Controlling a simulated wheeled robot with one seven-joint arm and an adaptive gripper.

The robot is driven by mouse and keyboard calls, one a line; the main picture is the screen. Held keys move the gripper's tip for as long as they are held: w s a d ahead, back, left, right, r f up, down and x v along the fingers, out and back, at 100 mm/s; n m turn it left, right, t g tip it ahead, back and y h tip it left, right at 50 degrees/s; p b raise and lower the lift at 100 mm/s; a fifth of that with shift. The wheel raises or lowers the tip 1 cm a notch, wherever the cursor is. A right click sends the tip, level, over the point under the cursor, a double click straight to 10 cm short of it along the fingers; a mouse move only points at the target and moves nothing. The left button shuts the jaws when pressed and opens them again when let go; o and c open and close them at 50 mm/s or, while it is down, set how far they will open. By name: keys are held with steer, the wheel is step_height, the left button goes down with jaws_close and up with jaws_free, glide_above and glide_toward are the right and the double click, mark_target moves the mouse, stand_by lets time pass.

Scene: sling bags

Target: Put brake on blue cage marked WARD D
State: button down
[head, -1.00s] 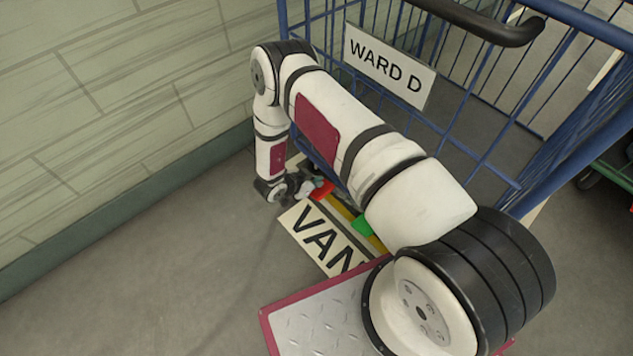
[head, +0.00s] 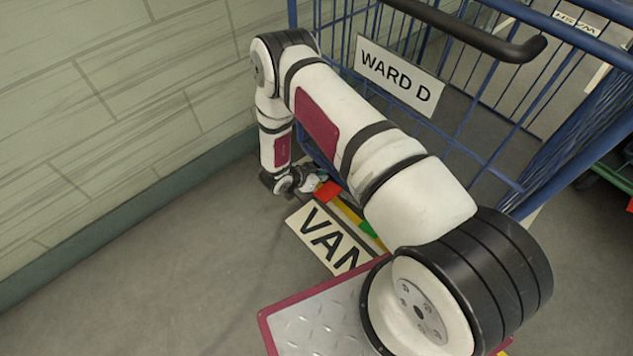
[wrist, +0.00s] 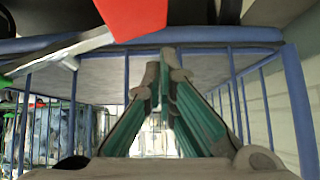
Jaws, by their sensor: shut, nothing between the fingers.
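The blue wire cage (head: 478,163) carries a white plate marked WARD D (head: 399,75). At its foot are a red pedal (head: 327,191) and a green pedal (head: 369,229) on a yellow bar. My gripper (head: 308,183) is low beside the red pedal, at its left; I cannot tell if they touch. In the wrist view my gripper (wrist: 168,75) shows its fingers together with nothing between them. The red pedal (wrist: 135,14) also shows there, at the top, just beyond the fingertips. My arm hides part of the cage's lower front.
A tiled wall (head: 110,110) runs along the left. A VAN floor marking (head: 328,240) lies in front of the cage. The cage's black handle (head: 470,30) is above. Another cart with a green base (head: 612,173) stands at the right. Floor at lower left is clear.

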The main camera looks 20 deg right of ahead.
steer(key=a+r+p, duration=0.2)
steer(key=a+r, duration=0.4)
steer(key=a, duration=0.1)
steer(key=shift+p, duration=0.3)
steer(key=shift+s, duration=0.1)
